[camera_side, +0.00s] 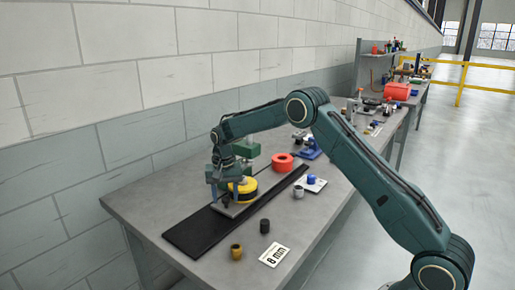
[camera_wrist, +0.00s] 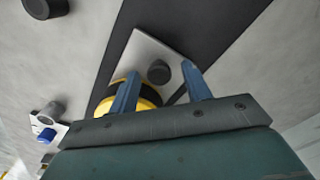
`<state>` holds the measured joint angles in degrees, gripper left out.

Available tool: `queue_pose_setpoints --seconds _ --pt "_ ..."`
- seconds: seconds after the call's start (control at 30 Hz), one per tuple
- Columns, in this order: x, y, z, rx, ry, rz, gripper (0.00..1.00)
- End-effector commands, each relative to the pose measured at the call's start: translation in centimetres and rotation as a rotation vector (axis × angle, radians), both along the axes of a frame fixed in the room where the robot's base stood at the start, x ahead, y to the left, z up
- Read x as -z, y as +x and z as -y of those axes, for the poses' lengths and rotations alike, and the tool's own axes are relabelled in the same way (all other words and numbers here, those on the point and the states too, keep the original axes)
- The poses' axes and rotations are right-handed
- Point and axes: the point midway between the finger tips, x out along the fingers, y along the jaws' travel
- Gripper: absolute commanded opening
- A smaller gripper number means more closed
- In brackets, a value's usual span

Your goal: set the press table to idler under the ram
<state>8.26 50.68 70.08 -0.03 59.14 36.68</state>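A light grey carrier plate (camera_side: 234,209) sits on a long black track (camera_side: 200,233) on the bench. A yellow-and-black round part (camera_side: 244,188) stands on it, and a dark knob (camera_wrist: 159,72) rises near its end. The round part (camera_wrist: 150,95) is partly hidden behind a finger in the wrist view. A dark green block (camera_side: 258,161) shows behind my wrist; I cannot tell whether it is the ram. My gripper (camera_wrist: 161,76) is open above the plate, its two blue fingers apart on either side of the knob. I cannot tell whether they touch it.
A white plate with a blue knob (camera_side: 311,179), a grey cylinder (camera_side: 298,191), a black cylinder (camera_side: 265,226), a brass cylinder (camera_side: 237,252) and an "8 mm" card (camera_side: 274,255) lie right of the track. The wall is close behind.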

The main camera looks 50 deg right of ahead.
Motion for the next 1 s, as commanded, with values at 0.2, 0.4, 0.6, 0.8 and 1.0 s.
queue_pose_setpoints --seconds 0.2,0.4,0.6,0.8,1.0 --pt "0.0 0.0 0.0 0.001 0.0 -0.001 0.48" --pt "-0.5 0.0 0.0 0.001 0.0 -0.001 0.48" --pt "-2.4 0.0 0.0 0.001 0.0 0.001 0.48" --pt "-5.5 0.0 0.0 0.001 -0.001 0.002 0.48" --pt "-9.0 0.0 0.0 0.001 0.0 0.003 0.48"
